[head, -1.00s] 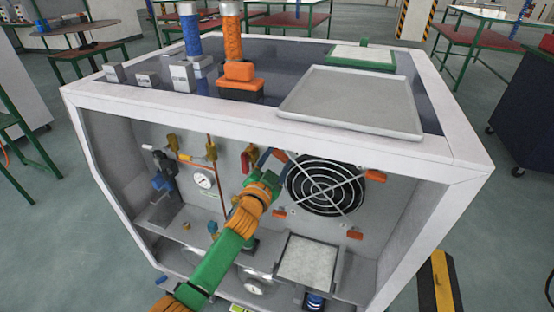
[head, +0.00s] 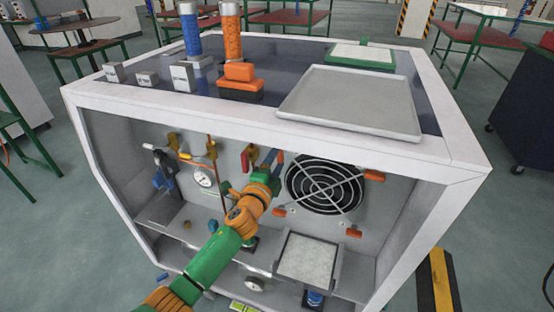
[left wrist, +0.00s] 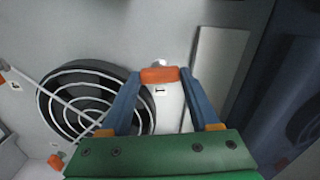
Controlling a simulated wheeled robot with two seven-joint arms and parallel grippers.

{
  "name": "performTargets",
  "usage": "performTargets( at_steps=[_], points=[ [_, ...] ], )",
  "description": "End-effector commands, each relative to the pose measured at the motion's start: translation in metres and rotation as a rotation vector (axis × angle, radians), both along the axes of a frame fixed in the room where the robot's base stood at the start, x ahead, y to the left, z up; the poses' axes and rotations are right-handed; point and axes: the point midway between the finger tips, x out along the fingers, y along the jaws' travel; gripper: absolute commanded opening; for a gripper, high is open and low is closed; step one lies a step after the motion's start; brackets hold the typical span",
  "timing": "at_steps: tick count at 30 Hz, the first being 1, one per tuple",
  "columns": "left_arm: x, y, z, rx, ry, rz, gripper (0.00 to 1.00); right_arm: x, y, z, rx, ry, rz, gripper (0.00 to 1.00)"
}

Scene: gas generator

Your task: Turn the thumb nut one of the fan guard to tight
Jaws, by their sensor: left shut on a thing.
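The fan guard (head: 325,187) is a round black fan opening with light wire rings on the back wall of the generator's open bay. It also shows in the left wrist view (left wrist: 90,105). Orange thumb nuts sit at its corners: upper right (head: 374,176), lower left (head: 278,212) and lower right (head: 353,233). My left gripper (head: 272,160) is at the upper left corner. In the left wrist view, its blue fingers (left wrist: 160,78) are shut on an orange thumb nut (left wrist: 159,75), one finger at each end. In the head view the fingers largely hide this nut.
The white frame (head: 300,130) of the generator surrounds the bay above and beside my left arm. Red and yellow valve handles (head: 211,148) and a gauge (head: 203,178) are left of the gripper. A filter tray (head: 310,258) lies below the fan.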

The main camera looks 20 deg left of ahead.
Motion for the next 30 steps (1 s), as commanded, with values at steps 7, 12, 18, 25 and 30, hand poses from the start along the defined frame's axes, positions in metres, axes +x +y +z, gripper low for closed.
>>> performTargets(
  at_steps=[7, 12, 18, 25, 30],
  points=[
    [0.0003, 0.0007, 0.0011, 0.103, -0.005, 0.001, 0.07, -0.0001, 0.0000, 0.0012, 0.000, 0.000, 0.000, 0.50],
    [0.0003, 0.0009, 0.0013, 0.137, -0.006, 0.002, 0.07, -0.0001, 0.0000, 0.0014, 0.000, 0.000, 0.000, 0.50],
    [0.0004, 0.0008, 0.0014, 0.148, -0.008, 0.002, 0.07, -0.0002, 0.0001, 0.0015, 0.000, 0.000, 0.000, 0.50],
    [0.0004, 0.0008, 0.0016, 0.149, -0.008, 0.002, 0.07, -0.0002, 0.0002, 0.0015, 0.000, 0.000, 0.000, 0.50],
    [0.0003, 0.0007, 0.0015, 0.148, -0.008, 0.001, 0.93, -0.0002, 0.0003, 0.0015, 0.001, 0.000, -0.001, 0.50]
  ],
)
